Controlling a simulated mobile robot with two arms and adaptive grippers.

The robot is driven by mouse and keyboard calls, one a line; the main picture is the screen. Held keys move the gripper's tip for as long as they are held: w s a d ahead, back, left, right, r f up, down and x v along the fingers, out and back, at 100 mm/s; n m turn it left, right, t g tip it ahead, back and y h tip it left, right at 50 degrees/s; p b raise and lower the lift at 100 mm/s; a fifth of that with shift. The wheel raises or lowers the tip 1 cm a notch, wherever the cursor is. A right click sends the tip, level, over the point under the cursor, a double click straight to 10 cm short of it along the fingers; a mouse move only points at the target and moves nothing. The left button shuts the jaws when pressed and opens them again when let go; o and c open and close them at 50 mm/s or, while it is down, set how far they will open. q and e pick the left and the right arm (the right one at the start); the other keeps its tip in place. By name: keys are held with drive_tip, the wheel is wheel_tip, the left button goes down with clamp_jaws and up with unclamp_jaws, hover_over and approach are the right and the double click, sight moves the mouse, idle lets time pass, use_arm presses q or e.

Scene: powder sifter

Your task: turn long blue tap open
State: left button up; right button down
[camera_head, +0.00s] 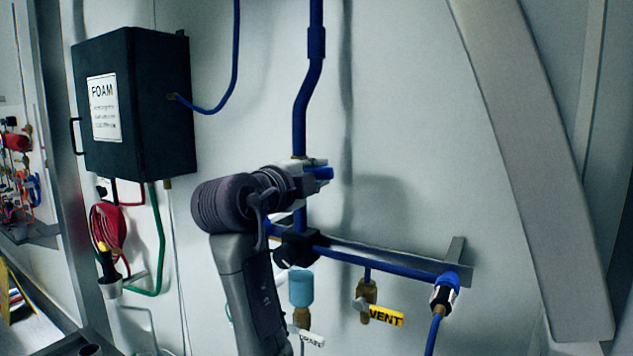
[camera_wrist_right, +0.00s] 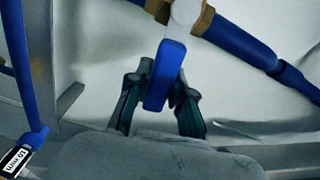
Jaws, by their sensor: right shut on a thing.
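The long blue tap handle (camera_wrist_right: 165,76) sits between the two fingers of my right gripper (camera_wrist_right: 160,92) in the right wrist view. The gripper is shut on it. The handle joins a pale hub and brass valve body (camera_wrist_right: 186,16) on a thick blue pipe (camera_wrist_right: 238,40). In the head view my right gripper (camera_head: 308,177) is at the vertical blue pipe (camera_head: 302,105), and a short blue piece of the handle (camera_head: 320,173) shows beside it. The gripper and arm hide most of the valve there. My left gripper is in neither view.
A black FOAM box (camera_head: 150,105) hangs on the wall at left. Below are a horizontal blue pipe (camera_head: 380,264), a VENT tap (camera_head: 366,296), a DRAIN label (camera_head: 311,340) and a light blue cylinder (camera_head: 301,288). A grey slanted beam (camera_head: 530,160) stands at right.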

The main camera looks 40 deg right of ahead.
drive_tip(key=n, duration=0.1)
drive_tip(key=r+n, duration=0.1)
drive_tip(key=n+b, duration=0.1)
drive_tip(key=shift+w+a+r+n, duration=0.15)
drive_tip(key=shift+w+r+n, duration=0.1)
drive_tip(key=shift+r+n, duration=0.1)
drive_tip(key=shift+w+a+r+n, duration=0.15)
drive_tip(key=shift+r+n, duration=0.1)
drive_tip(key=shift+n, duration=0.25)
drive_tip(key=shift+w+d+r+n, duration=0.15)
drive_tip(key=shift+r+n, duration=0.1)
drive_tip(key=shift+n, duration=0.2)
drive_tip(key=shift+a, duration=0.1)
drive_tip(key=c, duration=1)
unclamp_jaws()
drive_tip(key=v, duration=1.2)
